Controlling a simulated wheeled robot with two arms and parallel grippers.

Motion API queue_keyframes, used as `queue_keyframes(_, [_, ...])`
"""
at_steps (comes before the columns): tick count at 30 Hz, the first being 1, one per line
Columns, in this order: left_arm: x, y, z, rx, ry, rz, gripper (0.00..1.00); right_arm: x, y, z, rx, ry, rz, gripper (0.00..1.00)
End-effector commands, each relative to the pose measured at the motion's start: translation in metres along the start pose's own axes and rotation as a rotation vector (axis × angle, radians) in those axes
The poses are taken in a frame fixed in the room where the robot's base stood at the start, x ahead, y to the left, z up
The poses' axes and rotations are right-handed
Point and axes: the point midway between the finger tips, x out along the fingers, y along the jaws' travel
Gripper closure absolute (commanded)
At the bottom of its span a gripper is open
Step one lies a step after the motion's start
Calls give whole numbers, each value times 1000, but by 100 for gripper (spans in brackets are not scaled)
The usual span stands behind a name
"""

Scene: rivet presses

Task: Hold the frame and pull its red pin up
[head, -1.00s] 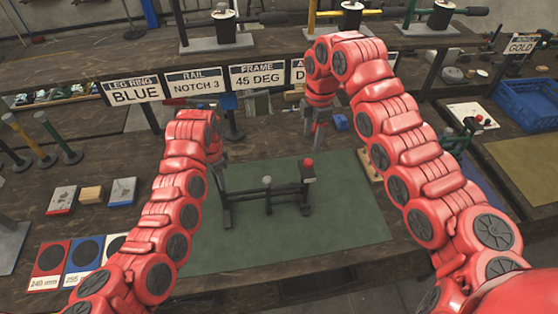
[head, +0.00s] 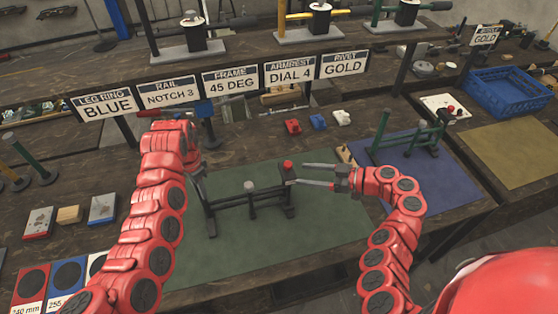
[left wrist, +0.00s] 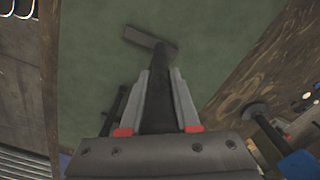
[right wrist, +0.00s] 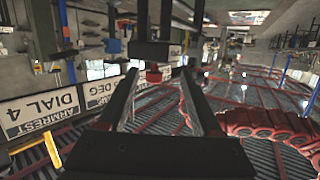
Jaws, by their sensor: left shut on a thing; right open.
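The black frame (head: 250,203) stands on the green mat (head: 320,228). Its red pin (head: 288,165) sits on top of the block at its right end. My left gripper (head: 197,172) is shut on the left end of the frame; in the left wrist view a dark bar (left wrist: 157,100) lies between its fingers. My right gripper (head: 306,174) is open and level, just right of the pin, its fingers pointing at it. In the right wrist view the red pin (right wrist: 153,75) shows between the spread fingers, beside the dark block (right wrist: 155,51). I cannot tell whether they touch.
A second frame with a green bar (head: 405,140) stands on a blue mat (head: 425,180) to the right. Signs (head: 230,82) line the back edge. A blue crate (head: 508,92) stands at far right.

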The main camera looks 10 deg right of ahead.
Motion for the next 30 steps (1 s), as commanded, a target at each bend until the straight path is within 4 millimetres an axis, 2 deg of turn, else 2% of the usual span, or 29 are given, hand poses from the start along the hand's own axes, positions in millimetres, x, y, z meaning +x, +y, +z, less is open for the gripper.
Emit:
queue_keyframes(3, [0,0,0,1,0,0,100,-9,-4,-1,-1,115,81,34])
queue_keyframes(8, [0,0,0,1,0,0,100,-20,-7,-3,-15,202,157,34])
queue_keyframes(13, [0,0,0,1,0,0,100,-17,-8,-5,-21,233,181,34])
queue_keyframes(17, [0,0,0,1,0,0,100,0,-5,-10,-22,234,179,34])
queue_keyframes(27, [0,0,0,1,0,0,100,69,8,-27,-22,233,177,34])
queue_keyframes(30, [0,0,0,1,0,0,100,80,10,-29,-21,231,179,34])
